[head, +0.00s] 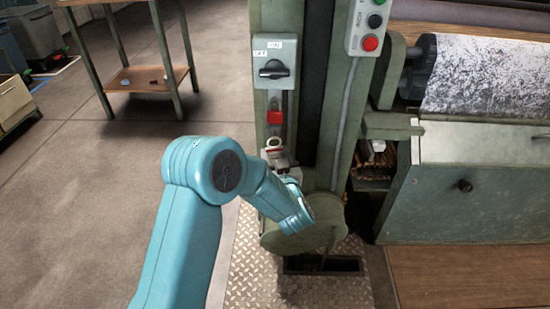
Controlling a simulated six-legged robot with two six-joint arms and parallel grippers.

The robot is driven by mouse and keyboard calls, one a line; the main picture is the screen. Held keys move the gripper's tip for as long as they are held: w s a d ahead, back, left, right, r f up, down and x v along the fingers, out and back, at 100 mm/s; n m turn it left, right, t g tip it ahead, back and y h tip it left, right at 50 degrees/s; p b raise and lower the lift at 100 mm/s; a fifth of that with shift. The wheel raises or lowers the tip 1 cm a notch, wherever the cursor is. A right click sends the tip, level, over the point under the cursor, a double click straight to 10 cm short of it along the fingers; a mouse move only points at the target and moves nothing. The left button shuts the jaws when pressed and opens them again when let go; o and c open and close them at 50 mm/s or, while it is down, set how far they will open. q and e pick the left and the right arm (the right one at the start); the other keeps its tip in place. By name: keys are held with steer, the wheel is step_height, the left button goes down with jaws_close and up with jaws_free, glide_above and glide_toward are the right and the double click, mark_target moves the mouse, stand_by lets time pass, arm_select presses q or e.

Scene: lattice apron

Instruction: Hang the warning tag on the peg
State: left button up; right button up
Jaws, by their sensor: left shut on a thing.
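My left gripper (277,157) is at the front of the green machine column, below the rotary switch. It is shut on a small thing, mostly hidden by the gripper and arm. A pale ring-shaped piece (274,143) shows just above the jaws, probably the top of the warning tag. A small red piece (275,116) is on the column just above it, apart from the ring. I cannot make out the peg for certain. My right gripper is not in view.
The grey switch box (274,64) is above the red piece. A button panel (370,27) is at the upper right. The machine's roller (485,75) and green cabinet (480,185) fill the right. A wooden table (150,78) stands at the back left. Open floor lies to the left.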

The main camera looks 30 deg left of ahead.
arm_select(q)
steer(key=shift+w+a, duration=0.35)
steer(key=shift+w, duration=0.25)
steer(key=shift+w+a, duration=0.35)
steer(key=shift+w, duration=0.2)
steer(key=shift+f+b, duration=0.25)
steer(key=shift+b, duration=0.15)
stand_by(0.4)
steer(key=shift+w+a+f, duration=0.1)
steer(key=shift+w+f, duration=0.1)
steer(key=shift+f, duration=0.05)
stand_by(0.5)
steer(key=o, duration=1.2)
steer(key=shift+o, duration=0.2)
